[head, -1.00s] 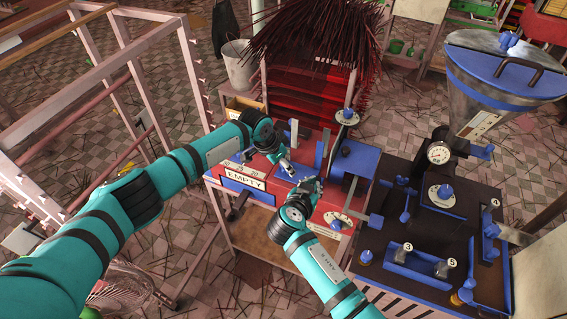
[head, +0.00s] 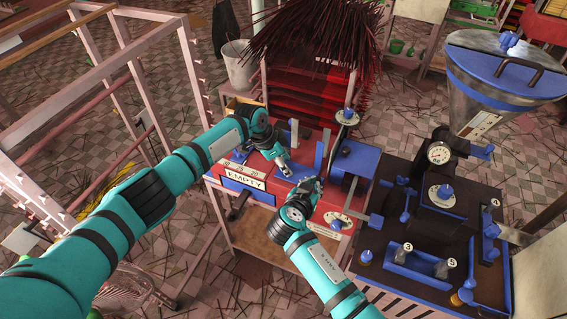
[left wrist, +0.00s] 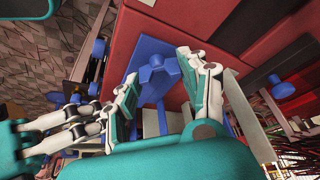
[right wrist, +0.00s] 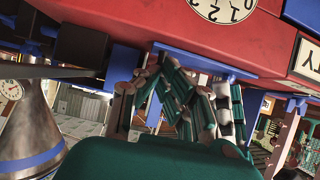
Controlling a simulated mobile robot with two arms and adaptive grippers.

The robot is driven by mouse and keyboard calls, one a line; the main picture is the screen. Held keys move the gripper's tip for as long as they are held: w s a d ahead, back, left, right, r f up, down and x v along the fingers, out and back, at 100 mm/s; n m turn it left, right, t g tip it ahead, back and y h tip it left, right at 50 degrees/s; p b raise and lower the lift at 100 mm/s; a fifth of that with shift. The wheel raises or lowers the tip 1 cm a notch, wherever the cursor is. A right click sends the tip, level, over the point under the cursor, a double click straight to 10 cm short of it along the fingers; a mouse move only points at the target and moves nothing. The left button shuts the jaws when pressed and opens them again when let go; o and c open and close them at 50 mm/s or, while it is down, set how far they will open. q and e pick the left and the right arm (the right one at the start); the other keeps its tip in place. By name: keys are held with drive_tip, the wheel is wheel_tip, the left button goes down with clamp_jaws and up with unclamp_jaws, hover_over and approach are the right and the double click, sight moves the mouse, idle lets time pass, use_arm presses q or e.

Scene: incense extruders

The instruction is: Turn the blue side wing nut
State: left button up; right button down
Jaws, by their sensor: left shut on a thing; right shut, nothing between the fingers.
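In the left wrist view a blue wing nut (left wrist: 154,72) stands on a blue plate between my left gripper's fingertips (left wrist: 157,72). The left gripper is closed around it, though finger contact is hard to make out. In the head view my left gripper (head: 285,165) is low over the red extruder (head: 330,205) beside the EMPTY sign, and its fingers hide the nut there. My right gripper (head: 319,186) is just right of it, shut and empty. In the right wrist view its fingers (right wrist: 185,80) are together below the red body, against blue parts.
A dark machine (head: 470,212) with a gauge, blue levers and a steel hopper (head: 495,85) stands at the right. A pale rack frame (head: 92,85) stands at the left. Incense sticks (head: 310,35) bunch behind the extruder. Thin sticks litter the floor.

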use_arm(q)
drive_tip(key=shift+w+m+g, duration=0.2)
drive_tip(key=shift+m+g, duration=0.6)
drive_tip(key=shift+m, duration=1.4)
drive_tip(key=o, duration=1.2)
drive_tip(key=shift+a+r+h, duration=0.2)
drive_tip(key=shift+r+h, duration=0.1)
drive_tip(key=shift+r, duration=0.2)
drive_tip(key=shift+v, duration=3.5)
drive_tip(key=shift+s, duration=0.1)
